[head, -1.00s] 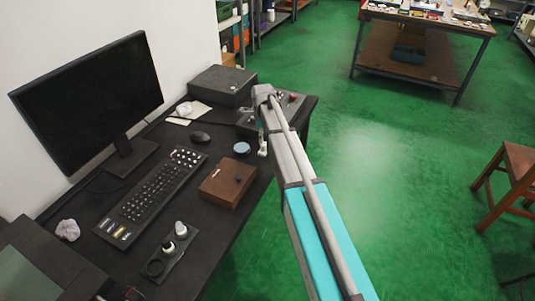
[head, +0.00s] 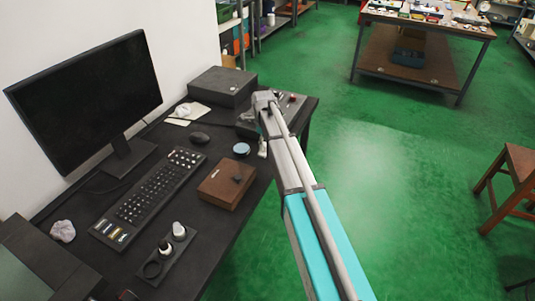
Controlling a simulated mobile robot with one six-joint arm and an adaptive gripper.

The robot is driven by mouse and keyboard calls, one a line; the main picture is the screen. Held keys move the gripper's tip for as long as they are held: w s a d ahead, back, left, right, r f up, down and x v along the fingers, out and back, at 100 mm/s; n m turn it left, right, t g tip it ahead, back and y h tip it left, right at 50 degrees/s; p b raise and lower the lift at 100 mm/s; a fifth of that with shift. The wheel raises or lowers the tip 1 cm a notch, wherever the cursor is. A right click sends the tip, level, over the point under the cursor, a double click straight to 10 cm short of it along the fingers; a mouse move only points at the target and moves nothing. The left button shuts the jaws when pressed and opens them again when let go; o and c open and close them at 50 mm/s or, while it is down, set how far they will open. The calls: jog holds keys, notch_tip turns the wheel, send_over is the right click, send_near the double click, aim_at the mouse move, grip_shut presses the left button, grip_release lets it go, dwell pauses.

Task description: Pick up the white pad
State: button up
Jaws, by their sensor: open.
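A flat off-white pad (head: 176,122) lies on the dark desk, behind the mouse and in front of the dark box. A small whitish lump (head: 184,109) sits on it and covers part of it. My arm reaches over the right side of the desk. My gripper (head: 262,149) shows only as a small pale part beside the arm, near the desk's right edge. Most of it is hidden behind my arm. It is to the right of the pad, well apart from it, and I see nothing held in it.
The desk (head: 208,242) carries a monitor (head: 85,95), keyboard (head: 148,197), mouse (head: 200,138), brown box (head: 226,184), blue-grey round item (head: 241,149) and dark box (head: 222,86). A holder with small bottles (head: 172,246) stands in front. Green floor is open to the right; a wooden stool (head: 515,190) stands there.

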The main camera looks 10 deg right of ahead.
jog(key=shift+f+b, duration=1.2)
jog(key=shift+f, duration=0.3)
grip_shut()
